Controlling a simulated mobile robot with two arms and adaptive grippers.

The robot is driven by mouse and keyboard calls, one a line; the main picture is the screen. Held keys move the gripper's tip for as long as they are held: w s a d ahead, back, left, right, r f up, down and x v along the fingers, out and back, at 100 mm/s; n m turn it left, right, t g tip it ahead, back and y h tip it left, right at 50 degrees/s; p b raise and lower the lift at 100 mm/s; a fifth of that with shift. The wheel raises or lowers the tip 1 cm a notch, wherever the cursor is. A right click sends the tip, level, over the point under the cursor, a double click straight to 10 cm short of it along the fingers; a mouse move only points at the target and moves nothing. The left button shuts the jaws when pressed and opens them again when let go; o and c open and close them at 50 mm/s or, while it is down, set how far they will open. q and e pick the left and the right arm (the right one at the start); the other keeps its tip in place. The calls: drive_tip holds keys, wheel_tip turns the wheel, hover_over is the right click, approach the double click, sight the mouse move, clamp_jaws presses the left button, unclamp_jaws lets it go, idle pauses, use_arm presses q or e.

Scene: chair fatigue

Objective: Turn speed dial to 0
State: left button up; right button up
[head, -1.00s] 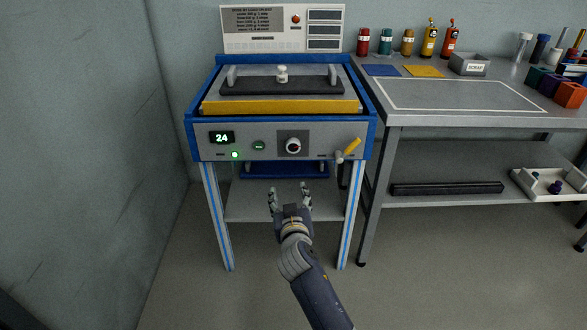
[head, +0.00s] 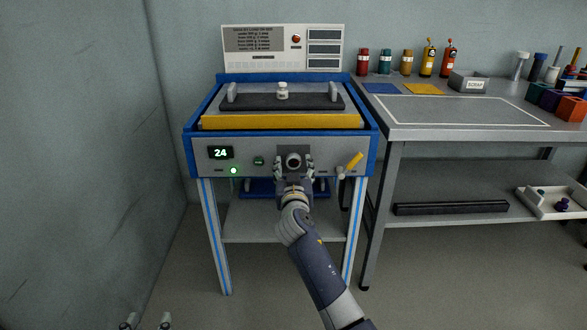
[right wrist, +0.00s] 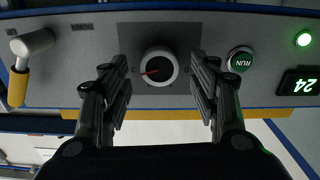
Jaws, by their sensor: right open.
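The speed dial (head: 293,161) is a round black-and-white knob on a dark square plate on the front panel of the blue-framed machine. In the right wrist view, which is upside down, the dial (right wrist: 158,69) shows a red pointer mark aimed left. My right gripper (head: 294,166) is open in front of the dial. Its fingers stand on either side of the knob, with gaps visible in the right wrist view (right wrist: 160,80). The green display (head: 220,153) reads 24. My left gripper (head: 147,321) shows only its fingertips at the bottom left edge; they are apart and empty.
A green RUN button (head: 259,161) and a lit green lamp (head: 234,170) sit left of the dial. A yellow-handled lever (head: 352,164) sticks out to its right. A workbench (head: 480,132) stands to the right.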

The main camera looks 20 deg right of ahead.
use_arm(q)
drive_tip(key=shift+w+d+r+t, duration=0.2)
drive_tip(key=shift+r+t, duration=0.2)
drive_tip(key=shift+r, duration=0.25)
use_arm(e)
drive_tip(key=shift+w+d, duration=0.15)
drive_tip(key=shift+w, duration=0.4)
drive_tip(key=c, duration=1.1)
use_arm(q)
drive_tip(key=shift+a, duration=0.1)
use_arm(e)
drive_tip(key=shift+o, duration=0.2)
